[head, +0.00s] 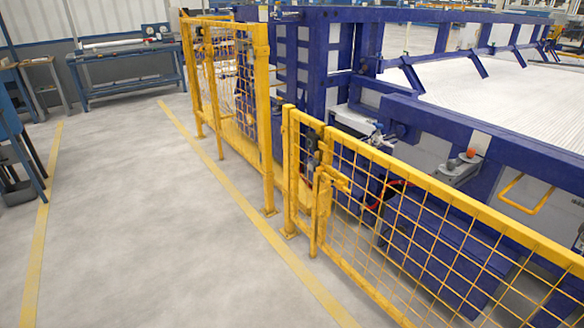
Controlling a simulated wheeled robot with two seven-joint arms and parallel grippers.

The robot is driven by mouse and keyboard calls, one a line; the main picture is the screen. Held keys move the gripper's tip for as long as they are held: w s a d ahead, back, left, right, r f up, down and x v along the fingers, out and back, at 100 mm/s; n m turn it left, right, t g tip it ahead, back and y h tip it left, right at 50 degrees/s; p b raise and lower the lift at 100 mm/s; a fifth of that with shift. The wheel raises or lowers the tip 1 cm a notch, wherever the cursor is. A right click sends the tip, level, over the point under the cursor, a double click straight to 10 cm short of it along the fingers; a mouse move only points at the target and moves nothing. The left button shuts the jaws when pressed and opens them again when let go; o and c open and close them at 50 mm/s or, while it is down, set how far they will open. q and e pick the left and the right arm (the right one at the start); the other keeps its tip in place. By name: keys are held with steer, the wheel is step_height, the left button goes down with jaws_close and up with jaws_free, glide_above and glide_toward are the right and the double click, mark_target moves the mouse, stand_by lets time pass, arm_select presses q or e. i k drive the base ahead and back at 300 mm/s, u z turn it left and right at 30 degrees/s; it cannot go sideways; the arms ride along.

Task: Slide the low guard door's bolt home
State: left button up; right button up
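The low guard door appears to be part of the low yellow mesh fence (440,195) that runs from the middle to the lower right. A yellow latch assembly (322,190), with a short bar pointing right, sits near the left end of this fence, beside its end post (289,165). Dark fittings (312,143) sit just above it. The bolt is too small to tell apart clearly, and I cannot tell its position. Neither of my grippers is in view.
A tall yellow mesh fence (230,85) stands further back, with a narrow gap before the low fence. A large blue machine (310,60) stands behind both. A blue bench (125,75) is at the back left. The grey floor (130,220) in front is clear.

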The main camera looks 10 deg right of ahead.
mark_target(327, 184)
steer(key=z, duration=0.5)
steer(key=i, duration=1.25)
steer(key=z, duration=0.8)
